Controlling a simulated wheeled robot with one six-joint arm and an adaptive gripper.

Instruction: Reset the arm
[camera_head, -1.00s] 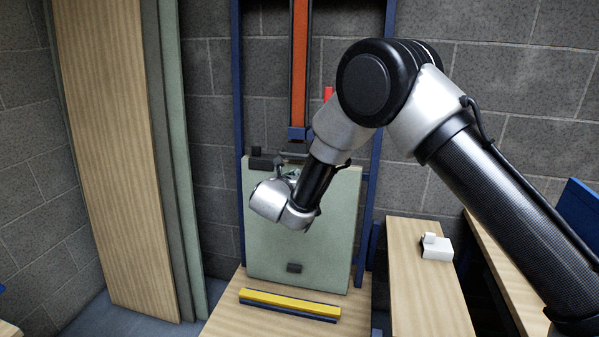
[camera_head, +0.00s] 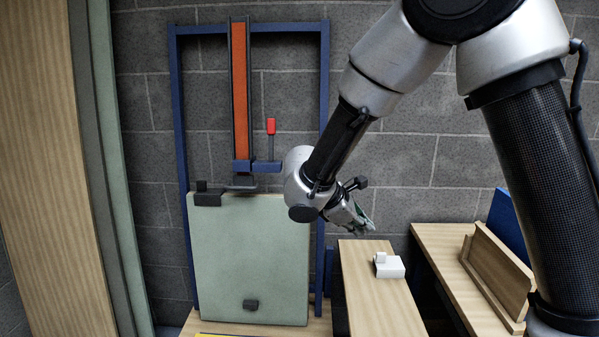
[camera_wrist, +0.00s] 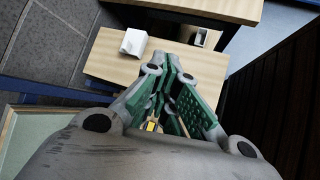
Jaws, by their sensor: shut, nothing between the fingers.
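My gripper (camera_head: 361,222) hangs at the end of my arm, right of the pale green panel, and points down and to the right. In the wrist view my gripper (camera_wrist: 165,95) shows its green padded fingers, shut with nothing between them. The pale green panel (camera_head: 250,255) stands upright against a blue frame (camera_head: 178,120), with dark clamps at its top left and lower middle. My gripper is apart from the panel.
A white block-like item (camera_head: 389,268) lies on a narrow wooden bench (camera_head: 375,310), and shows in the wrist view (camera_wrist: 133,42). A wooden rack (camera_head: 495,270) stands at right. Tall panels (camera_head: 45,150) lean at left. An orange rail (camera_head: 239,90) and red handle (camera_head: 271,126) rise behind the panel.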

